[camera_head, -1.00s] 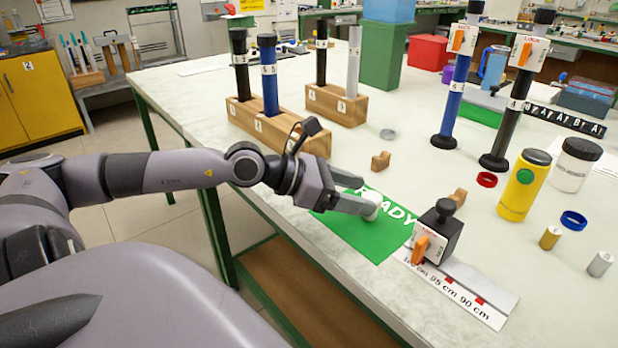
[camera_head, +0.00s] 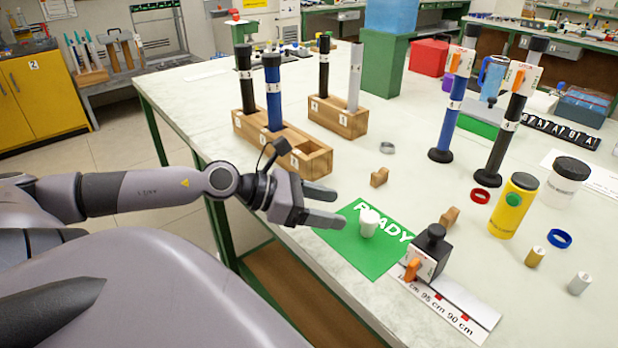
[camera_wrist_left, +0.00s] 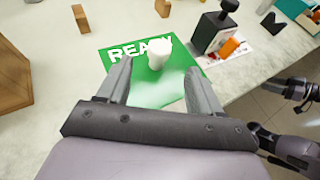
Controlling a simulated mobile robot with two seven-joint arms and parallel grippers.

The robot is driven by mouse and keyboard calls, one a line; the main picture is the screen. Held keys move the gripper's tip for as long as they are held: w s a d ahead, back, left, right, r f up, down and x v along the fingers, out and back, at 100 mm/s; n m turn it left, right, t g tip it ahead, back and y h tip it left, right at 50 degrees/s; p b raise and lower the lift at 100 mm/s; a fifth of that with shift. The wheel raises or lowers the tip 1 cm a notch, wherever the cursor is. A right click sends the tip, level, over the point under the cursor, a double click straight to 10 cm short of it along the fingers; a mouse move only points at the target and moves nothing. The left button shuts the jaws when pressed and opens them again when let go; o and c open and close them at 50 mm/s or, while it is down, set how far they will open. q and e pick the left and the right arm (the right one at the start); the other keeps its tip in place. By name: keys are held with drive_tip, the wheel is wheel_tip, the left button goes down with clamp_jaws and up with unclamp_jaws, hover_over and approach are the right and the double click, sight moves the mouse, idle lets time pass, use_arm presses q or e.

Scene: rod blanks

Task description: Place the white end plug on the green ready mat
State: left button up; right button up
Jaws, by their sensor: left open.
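The white end plug (camera_head: 369,222) stands upright on the green ready mat (camera_head: 372,254), over part of the lettering. In the left wrist view the plug (camera_wrist_left: 158,55) stands on the mat (camera_wrist_left: 150,92) beyond the fingertips. My left gripper (camera_head: 336,208) is open and empty, to the left of the plug and apart from it. In the left wrist view its two fingers (camera_wrist_left: 160,75) are spread, with the plug ahead of the gap. My right gripper is not in the head view; a dark arm part shows at the right edge of the left wrist view.
A black block with an orange lever (camera_head: 428,252) stands on the ruler strip right of the mat. A wooden rod rack (camera_head: 310,160) is behind the gripper. Small wooden blocks (camera_head: 379,177), a red ring (camera_head: 480,195) and a yellow bottle (camera_head: 514,206) stand farther right.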

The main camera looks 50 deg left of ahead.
use_arm(q)
drive_tip(key=shift+p+v, duration=0.45)
drive_tip(key=shift+v, duration=0.7)
drive_tip(key=shift+s+a+r, duration=0.2)
drive_tip(key=shift+s+a, duration=0.05)
drive_tip(key=shift+s, duration=0.1)
